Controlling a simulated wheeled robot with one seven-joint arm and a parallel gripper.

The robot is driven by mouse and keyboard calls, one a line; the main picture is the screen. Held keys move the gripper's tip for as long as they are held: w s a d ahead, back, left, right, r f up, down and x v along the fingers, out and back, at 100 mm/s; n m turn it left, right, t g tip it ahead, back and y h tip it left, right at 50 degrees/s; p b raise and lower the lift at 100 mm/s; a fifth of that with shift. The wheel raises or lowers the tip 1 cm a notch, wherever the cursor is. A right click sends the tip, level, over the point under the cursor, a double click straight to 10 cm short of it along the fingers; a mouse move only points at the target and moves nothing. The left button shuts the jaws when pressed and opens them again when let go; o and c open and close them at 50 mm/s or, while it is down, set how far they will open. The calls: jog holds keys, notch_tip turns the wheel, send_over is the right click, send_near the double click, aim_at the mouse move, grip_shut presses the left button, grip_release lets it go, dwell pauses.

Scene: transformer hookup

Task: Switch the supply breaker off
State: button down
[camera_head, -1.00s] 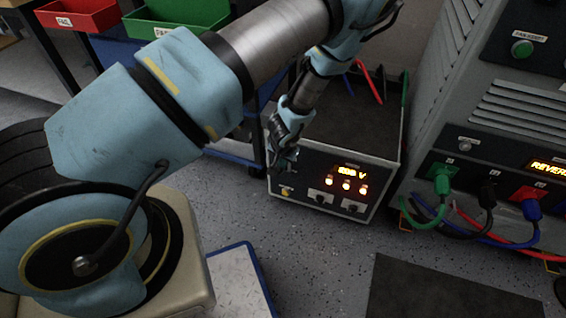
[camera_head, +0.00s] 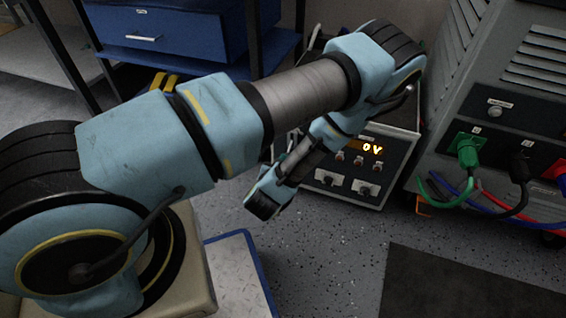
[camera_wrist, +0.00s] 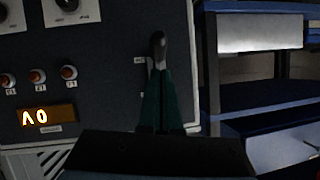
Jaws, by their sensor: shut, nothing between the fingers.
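The grey supply box stands on the floor, and its dark front panel (camera_head: 395,160) faces me. Its display (camera_head: 372,148) reads 0 V, and its row of small lamps (camera_head: 358,161) looks unlit. The wrist view shows the same display (camera_wrist: 48,115) and dull red lamps (camera_wrist: 68,72), turned over.
The large grey cabinet (camera_head: 490,110) stands at the right, with green, black and red plugs and loose cables in front. A blue drawer unit (camera_head: 160,40) stands behind my arm. A dark mat (camera_head: 455,285) lies on the floor. The speckled floor before the box is clear.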

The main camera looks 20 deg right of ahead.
jog(key=shift+w+d+f, duration=0.1)
jog(key=shift+f, duration=1.25)
jog(key=shift+f+h+b, duration=0.2)
jog(key=shift+h+b, duration=0.1)
